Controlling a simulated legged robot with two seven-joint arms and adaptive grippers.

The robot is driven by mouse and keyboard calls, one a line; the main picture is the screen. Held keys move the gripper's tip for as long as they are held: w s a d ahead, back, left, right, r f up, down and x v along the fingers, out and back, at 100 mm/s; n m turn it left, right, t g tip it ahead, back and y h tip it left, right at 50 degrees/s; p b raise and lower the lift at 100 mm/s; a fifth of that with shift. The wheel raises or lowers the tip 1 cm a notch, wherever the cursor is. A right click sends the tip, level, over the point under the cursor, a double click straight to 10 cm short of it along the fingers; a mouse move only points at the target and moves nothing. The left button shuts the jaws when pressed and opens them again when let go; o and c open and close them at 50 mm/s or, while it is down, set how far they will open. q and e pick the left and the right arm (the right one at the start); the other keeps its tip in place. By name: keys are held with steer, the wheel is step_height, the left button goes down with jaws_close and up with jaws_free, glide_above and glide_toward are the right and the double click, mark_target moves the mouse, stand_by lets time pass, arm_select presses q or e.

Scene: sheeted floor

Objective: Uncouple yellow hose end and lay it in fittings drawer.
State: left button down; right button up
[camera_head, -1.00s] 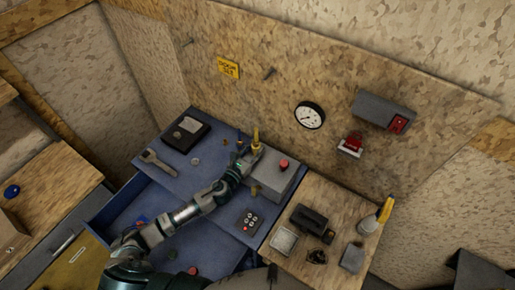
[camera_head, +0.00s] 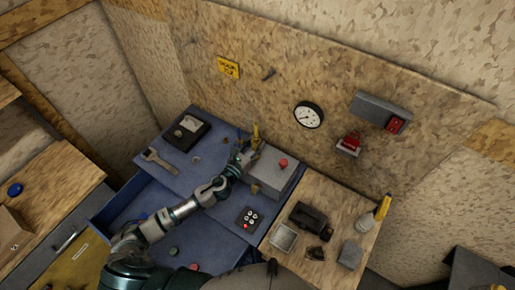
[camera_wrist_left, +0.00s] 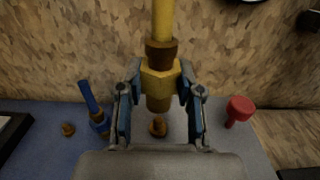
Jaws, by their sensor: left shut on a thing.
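The yellow hose end (camera_wrist_left: 160,75) is a yellow coupling with a brown collar, upright in the left wrist view; it also shows in the head view (camera_head: 256,134). My left gripper (camera_wrist_left: 159,100) is shut on it, one finger on each side. A small brass fitting (camera_wrist_left: 158,127) shows just below the coupling, with a gap between them in the picture. In the head view my left gripper (camera_head: 243,160) is at the back of the blue bench, beside the grey box. A blue drawer (camera_head: 118,203) stands open at front left, partly hidden by my arm. My right gripper is out of view.
The grey box (camera_head: 275,170) carries a red button (camera_head: 283,163). A blue hose end (camera_wrist_left: 92,100) stands left of my gripper, near another brass fitting (camera_wrist_left: 68,129). A wrench (camera_head: 160,160) and a meter (camera_head: 188,130) lie at the back left. A button pad (camera_head: 249,219) sits in front of the box.

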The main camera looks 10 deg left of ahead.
mark_target(254, 139)
arm_select(q)
steer(key=shift+r, duration=1.8)
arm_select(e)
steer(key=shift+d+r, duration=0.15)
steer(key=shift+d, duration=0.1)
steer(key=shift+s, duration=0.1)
